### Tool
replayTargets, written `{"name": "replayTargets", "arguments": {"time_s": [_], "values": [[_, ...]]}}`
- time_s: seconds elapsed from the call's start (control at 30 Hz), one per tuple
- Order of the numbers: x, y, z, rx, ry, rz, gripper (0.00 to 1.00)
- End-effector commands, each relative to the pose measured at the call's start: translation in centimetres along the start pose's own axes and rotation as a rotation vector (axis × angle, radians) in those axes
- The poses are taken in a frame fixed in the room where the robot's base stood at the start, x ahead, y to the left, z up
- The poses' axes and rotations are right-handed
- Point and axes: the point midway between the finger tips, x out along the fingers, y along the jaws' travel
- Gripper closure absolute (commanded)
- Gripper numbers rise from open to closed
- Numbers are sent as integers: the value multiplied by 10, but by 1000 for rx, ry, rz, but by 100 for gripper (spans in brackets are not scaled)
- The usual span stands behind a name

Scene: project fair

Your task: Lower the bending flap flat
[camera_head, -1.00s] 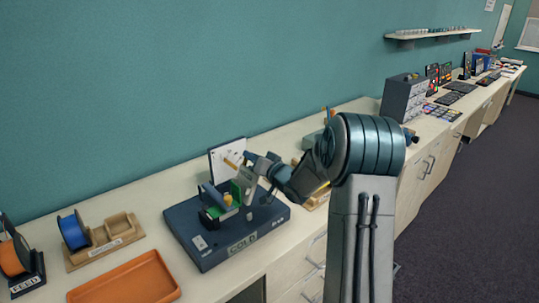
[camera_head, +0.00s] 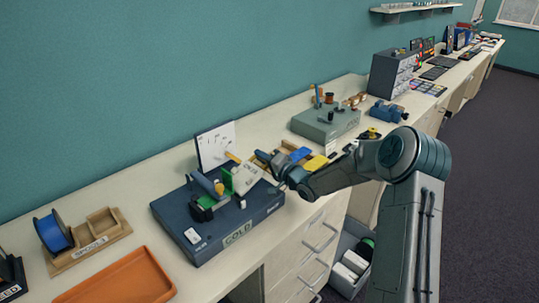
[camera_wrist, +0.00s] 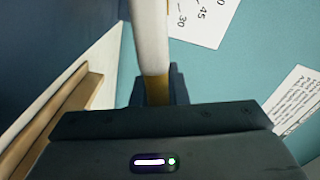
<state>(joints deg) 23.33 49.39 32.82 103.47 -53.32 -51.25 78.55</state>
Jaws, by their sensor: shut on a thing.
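The bending flap (camera_head: 246,179) is a cream plate with lettering on the dark blue bending station (camera_head: 213,250), which is labelled COLD. The flap stands tilted, leaning to the right, not flat. My gripper (camera_head: 279,165) is at the flap's right side. In the wrist view a pale bar with a brass-coloured end (camera_wrist: 151,45) runs up from between the jaws, and my gripper is shut on this part, which looks like the flap's handle. The jaws' exact contact is hidden by the gripper body. A green piece (camera_head: 227,181) sits beside the flap.
A white angle-scale board (camera_head: 216,146) stands behind the station; its numbers show in the wrist view (camera_wrist: 203,15). An orange tray (camera_head: 118,282) and a spool holder (camera_head: 92,243) lie to the left. A grey-green device (camera_head: 325,122) stands at the right.

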Motion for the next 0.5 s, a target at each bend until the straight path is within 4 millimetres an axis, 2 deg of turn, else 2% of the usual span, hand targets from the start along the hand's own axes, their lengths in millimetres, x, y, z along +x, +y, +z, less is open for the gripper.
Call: {"name": "replayTargets", "arguments": {"time_s": [0.13, 0.5], "values": [[1, 10, 6, -2, -10, 4, 100], [1, 13, 8, -3, -14, 6, 100]]}}
